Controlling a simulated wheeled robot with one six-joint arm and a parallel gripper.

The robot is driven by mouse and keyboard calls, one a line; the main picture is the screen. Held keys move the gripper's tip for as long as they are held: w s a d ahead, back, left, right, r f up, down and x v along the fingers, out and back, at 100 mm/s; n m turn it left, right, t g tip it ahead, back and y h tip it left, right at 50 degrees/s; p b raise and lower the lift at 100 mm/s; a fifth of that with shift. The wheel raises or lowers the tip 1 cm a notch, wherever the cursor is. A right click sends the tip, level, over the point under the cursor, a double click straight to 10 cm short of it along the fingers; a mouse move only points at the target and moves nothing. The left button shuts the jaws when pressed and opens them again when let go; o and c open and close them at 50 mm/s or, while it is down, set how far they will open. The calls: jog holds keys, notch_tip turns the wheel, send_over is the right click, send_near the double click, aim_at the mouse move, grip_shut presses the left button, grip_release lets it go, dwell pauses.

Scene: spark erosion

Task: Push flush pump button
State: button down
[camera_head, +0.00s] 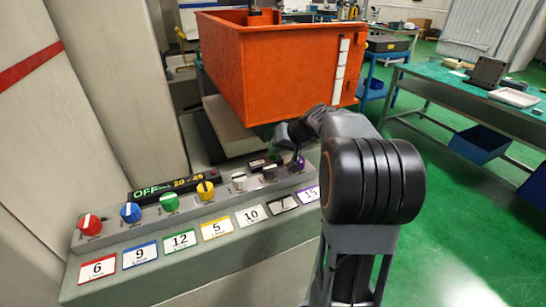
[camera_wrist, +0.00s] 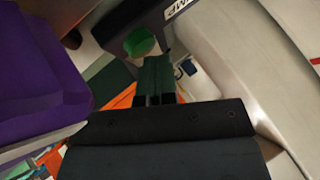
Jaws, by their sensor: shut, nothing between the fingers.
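A green button (camera_wrist: 140,42) shows in the wrist view, just beyond the tips of my gripper (camera_wrist: 155,62). Part of a label reading "MP" (camera_wrist: 180,6) is beside it on a dark panel piece. The gripper is shut and empty. Its tips look close to the button, but I cannot tell whether they touch it. In the head view my gripper (camera_head: 291,152) is over the right end of the grey control panel (camera_head: 215,225), beside a small green spot (camera_head: 277,154) that is partly hidden. A purple knob (camera_head: 300,163) is near it; a large purple block (camera_wrist: 40,80) fills the left of the wrist view.
Red (camera_head: 90,224), blue (camera_head: 130,212), green (camera_head: 169,201) and yellow (camera_head: 205,190) knobs line the panel, with white and grey knobs nearer the gripper. An orange tank (camera_head: 285,75) stands behind. A green-topped table (camera_head: 470,95) is at right, with open floor before it.

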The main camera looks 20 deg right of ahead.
jog(key=shift+f, duration=0.15)
dwell(0.4)
jog(key=shift+r, duration=0.6)
notch_tip(320, 180, up, 6)
jog(key=p, duration=0.3)
dwell(0.5)
dwell(0.3)
